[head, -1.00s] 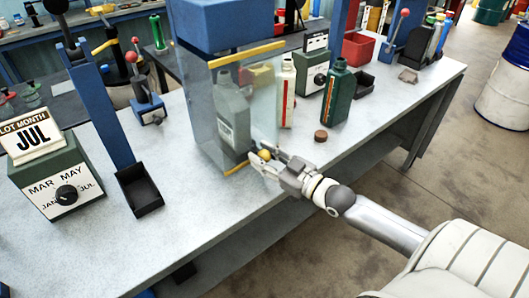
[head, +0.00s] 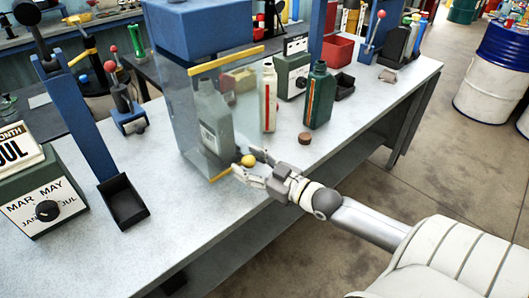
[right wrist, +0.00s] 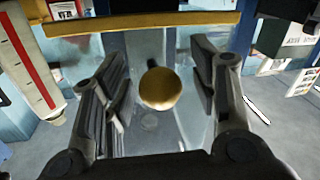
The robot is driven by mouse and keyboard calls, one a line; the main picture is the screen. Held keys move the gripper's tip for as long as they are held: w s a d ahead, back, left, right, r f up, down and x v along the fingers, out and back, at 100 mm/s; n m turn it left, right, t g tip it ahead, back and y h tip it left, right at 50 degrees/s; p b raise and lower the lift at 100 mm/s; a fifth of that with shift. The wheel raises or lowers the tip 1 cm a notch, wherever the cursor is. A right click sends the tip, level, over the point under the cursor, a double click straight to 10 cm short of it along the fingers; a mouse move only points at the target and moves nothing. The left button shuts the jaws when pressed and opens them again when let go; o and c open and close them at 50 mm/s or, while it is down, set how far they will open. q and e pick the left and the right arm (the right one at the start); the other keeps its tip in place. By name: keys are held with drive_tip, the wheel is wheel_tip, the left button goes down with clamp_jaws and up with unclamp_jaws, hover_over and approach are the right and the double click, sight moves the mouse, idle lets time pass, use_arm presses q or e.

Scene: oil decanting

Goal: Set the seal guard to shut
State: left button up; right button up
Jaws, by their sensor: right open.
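The seal guard is a clear panel (head: 190,115) with yellow edge strips, below a blue housing (head: 198,28). It stands in front of a grey bottle (head: 212,122), which shows through it. A round yellow knob (head: 248,160) is low on the guard; it also shows in the right wrist view (right wrist: 160,88). My right gripper (head: 254,167) is open at the knob. In the right wrist view its fingers (right wrist: 160,85) stand on both sides of the knob with visible gaps. My left gripper is not in view.
A white bottle (head: 269,95), a green bottle (head: 319,97) and a brown cap (head: 305,138) stand right of the guard. A black tray (head: 123,203) and a month dial box (head: 45,205) are at left. The front bench surface (head: 180,225) is clear.

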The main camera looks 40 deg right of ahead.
drive_tip(key=v, duration=1.1)
drive_tip(key=shift+s, duration=0.35)
drive_tip(key=shift+d, duration=0.1)
drive_tip(key=s+d+f+m+g+h, duration=0.15)
drive_tip(key=d+f, duration=0.25)
drive_tip(key=f, duration=0.4)
drive_tip(key=s+d+f+m+g+h, duration=0.1)
drive_tip(key=d+f+h, duration=0.25)
drive_tip(key=f, duration=0.35)
drive_tip(key=s+d+f+m+g+h, duration=0.1)
drive_tip(key=s+f+g, duration=0.15)
drive_tip(key=f, duration=0.65)
drive_tip(key=s+d+f+m+g+h, duration=0.15)
drive_tip(key=s+f, duration=0.25)
drive_tip(key=f, duration=0.5)
drive_tip(key=s+a+f+g+y, duration=0.1)
drive_tip(key=s+a+f+g, duration=0.1)
drive_tip(key=s+a+f, duration=0.4)
drive_tip(key=s+a+f+g, duration=0.2)
drive_tip(key=s+f+g, duration=0.15)
drive_tip(key=f, duration=0.55)
drive_tip(key=s+a+f+n+g+y, duration=0.1)
drive_tip(key=s+a+f+g, duration=0.3)
drive_tip(key=s+a+f, duration=0.6)
drive_tip(key=s+a+n, duration=0.1)
drive_tip(key=s+a, duration=0.3)
drive_tip(key=shift+f, duration=0.15)
